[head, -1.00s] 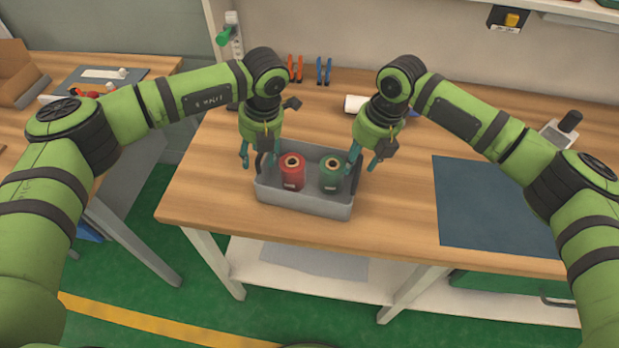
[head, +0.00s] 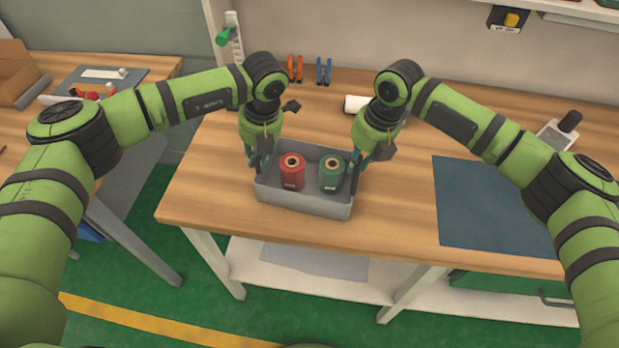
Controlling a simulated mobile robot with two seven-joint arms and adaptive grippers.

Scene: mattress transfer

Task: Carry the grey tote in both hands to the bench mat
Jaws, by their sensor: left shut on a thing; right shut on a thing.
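The grey tote (head: 305,200) sits on the wooden bench, left of the bench mat. It holds a red spool (head: 292,173) and a green spool (head: 332,174), both upright. My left gripper (head: 258,164) is shut on the tote's left wall. My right gripper (head: 358,167) is shut on the tote's right wall. The dark blue-grey bench mat (head: 490,210) lies flat and bare at the right of the bench. The tote's far wall is partly hidden behind the spools and grippers.
Orange and blue clamps (head: 323,71) and a white roll (head: 355,104) lie behind the tote. A device with a black knob (head: 560,131) stands behind the mat. The bench top (head: 405,210) between tote and mat is clear. A second table (head: 158,70) stands at the left.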

